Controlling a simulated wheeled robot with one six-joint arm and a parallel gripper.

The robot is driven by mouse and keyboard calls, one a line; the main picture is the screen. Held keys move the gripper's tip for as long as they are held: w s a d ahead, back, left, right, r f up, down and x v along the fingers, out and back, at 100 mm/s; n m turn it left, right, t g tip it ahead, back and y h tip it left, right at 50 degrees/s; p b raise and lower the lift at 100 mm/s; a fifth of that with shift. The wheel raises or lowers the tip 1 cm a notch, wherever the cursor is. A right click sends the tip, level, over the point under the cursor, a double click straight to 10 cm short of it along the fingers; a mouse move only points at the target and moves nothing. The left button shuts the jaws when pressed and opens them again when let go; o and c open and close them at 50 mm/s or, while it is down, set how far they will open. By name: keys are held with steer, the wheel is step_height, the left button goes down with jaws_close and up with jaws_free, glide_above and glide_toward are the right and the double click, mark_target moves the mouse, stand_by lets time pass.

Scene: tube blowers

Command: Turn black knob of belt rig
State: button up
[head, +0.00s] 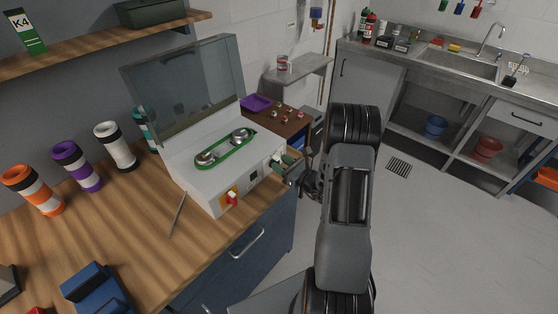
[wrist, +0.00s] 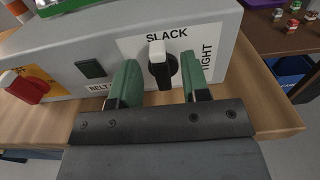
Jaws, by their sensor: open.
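The belt rig (head: 205,180) is a light grey box on the wooden bench, with a green belt (head: 226,149) around two pulleys and a raised clear lid (head: 185,85). In the wrist view, its front panel (wrist: 215,38) shows the black knob (wrist: 159,71) with a white pointer upright, under the word SLACK. My gripper (wrist: 162,88) is open, its green fingers on the left and right of the knob. Contact with the knob cannot be told. In the head view my gripper (head: 284,167) is at the panel's right end and the knob is hidden.
A red switch (wrist: 24,86) on a yellow plate and a dark green button (wrist: 91,69) are left of the knob. A purple tray (head: 256,103) and small items lie beyond the rig. The floor right of my arm is clear.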

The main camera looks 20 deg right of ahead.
steer(key=shift+x, duration=0.8)
steer(key=shift+c, duration=0.4)
jaws_close()
